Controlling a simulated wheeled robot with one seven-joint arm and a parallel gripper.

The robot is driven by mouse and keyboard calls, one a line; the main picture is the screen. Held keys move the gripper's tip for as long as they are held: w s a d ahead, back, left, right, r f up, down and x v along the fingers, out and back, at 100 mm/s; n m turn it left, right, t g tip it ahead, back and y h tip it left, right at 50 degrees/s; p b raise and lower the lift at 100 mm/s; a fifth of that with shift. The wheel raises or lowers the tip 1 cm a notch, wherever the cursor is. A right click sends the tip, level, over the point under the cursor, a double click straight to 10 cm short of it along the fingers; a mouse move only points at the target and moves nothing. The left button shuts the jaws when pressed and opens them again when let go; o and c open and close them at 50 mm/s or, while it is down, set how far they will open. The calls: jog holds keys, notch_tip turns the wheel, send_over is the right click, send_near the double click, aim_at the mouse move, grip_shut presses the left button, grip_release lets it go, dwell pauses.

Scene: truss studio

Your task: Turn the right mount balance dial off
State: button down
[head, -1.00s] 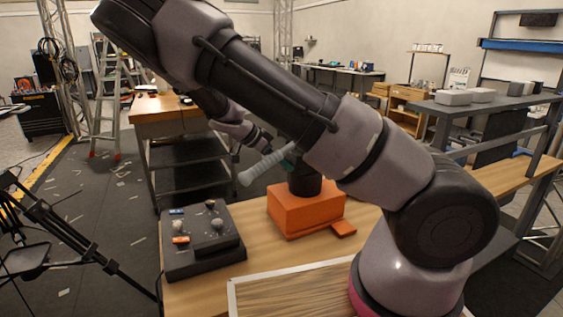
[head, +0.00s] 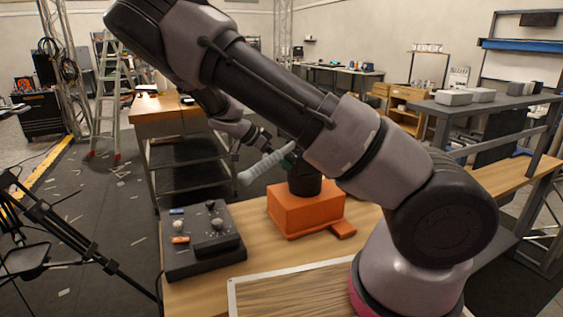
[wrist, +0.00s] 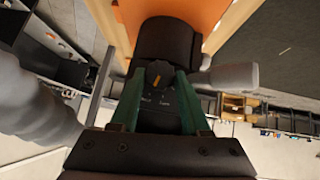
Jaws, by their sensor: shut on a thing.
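The mount stands on the workbench, with an orange base (head: 300,212) and a black upright body (head: 304,180). A grey ribbed handle (head: 262,168) sticks out to its left in the head view. In the wrist view, the dark dial (wrist: 158,74) with a yellow mark sits on the mount's black face, above small white lettering too small to read surely. My gripper (wrist: 158,80) has its green fingers closed on the dial, one at each side. In the head view my gripper (head: 285,156) is small and partly hidden by the mount and my arm.
A black control box (head: 203,241) with knobs and coloured switches stands at the bench's left. A framed wooden board (head: 295,292) lies at the front. A black tripod (head: 60,232) stands left of the bench. In the wrist view, a blurred grey cylinder (wrist: 35,100) is close at left.

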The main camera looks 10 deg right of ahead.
jog(key=shift+w+a+f+n+g+h, duration=0.1)
jog(key=shift+w+f+n+g+h, duration=0.15)
jog(key=shift+n+g+h, duration=1)
jog(key=shift+w+f+n+g+h, duration=0.25)
jog(key=shift+n+g+h, duration=0.45)
jog(key=shift+n+g, duration=1.2)
jog(key=shift+w+a+f+n+g+h, duration=0.2)
jog(key=shift+n+g+h, duration=0.75)
jog(key=shift+g, duration=1.2)
jog(key=shift+d+f, duration=0.1)
jog(key=shift+d, duration=0.05)
jog(key=shift+c, duration=1.9)
grip_release()
